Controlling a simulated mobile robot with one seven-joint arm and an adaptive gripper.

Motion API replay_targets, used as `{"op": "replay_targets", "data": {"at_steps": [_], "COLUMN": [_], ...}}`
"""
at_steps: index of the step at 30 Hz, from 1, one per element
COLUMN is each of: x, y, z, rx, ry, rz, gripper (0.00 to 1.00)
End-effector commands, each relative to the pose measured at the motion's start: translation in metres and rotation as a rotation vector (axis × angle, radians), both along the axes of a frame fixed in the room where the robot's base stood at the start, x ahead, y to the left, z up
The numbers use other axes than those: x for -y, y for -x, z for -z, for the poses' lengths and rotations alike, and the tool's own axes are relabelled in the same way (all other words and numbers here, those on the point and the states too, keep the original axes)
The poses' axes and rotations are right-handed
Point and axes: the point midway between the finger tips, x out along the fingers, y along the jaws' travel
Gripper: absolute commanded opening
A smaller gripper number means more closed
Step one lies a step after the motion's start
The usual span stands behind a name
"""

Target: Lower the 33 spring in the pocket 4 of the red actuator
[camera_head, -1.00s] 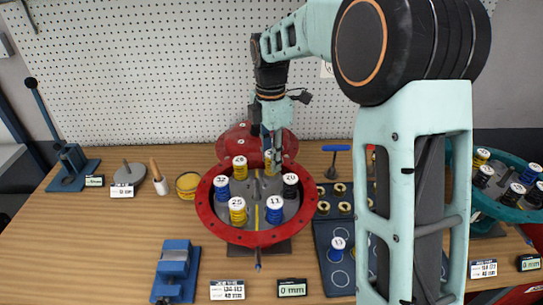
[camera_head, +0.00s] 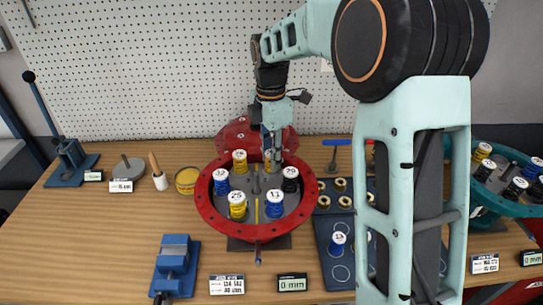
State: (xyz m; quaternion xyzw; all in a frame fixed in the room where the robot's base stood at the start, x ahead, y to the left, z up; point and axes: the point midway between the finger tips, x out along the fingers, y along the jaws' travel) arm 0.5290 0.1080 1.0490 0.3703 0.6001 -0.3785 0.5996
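The red actuator (camera_head: 208,215) is a round red-rimmed housing with a grey floor, open at the top, in the middle of the bench. Yellow, blue and black springs with numbered white caps stand around a central stem. My gripper (camera_head: 272,160) points straight down at the back right pocket, between a yellow spring (camera_head: 240,162) and a black spring (camera_head: 290,180). Its fingers look closed around a small yellowish piece, which I take as the 33 spring; its cap number is hidden. The pocket below is hidden too, so I cannot tell how deep it sits.
A red domed cover (camera_head: 232,136) stands behind the actuator. A dark tray (camera_head: 322,240) with brass parts and a blue spring (camera_head: 338,240) is at right, partly behind my arm. A blue vise (camera_head: 175,265) stands front left. A teal actuator (camera_head: 520,208) is far right.

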Motion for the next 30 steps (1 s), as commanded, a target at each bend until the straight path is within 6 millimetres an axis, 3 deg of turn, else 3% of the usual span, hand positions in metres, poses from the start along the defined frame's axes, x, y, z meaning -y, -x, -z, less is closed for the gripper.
{"op": "replay_targets", "data": {"at_steps": [6,17,30], "x": [0.0,0.0,-0.001], "y": [0.0,0.0,-0.002], "z": [0.0,-0.007,-0.093], "rx": [0.0,0.001,0.004], "ry": [0.0,0.0,-0.001], "rz": [0.0,0.0,0.0], "gripper": [0.45,0.45,0.45]}}
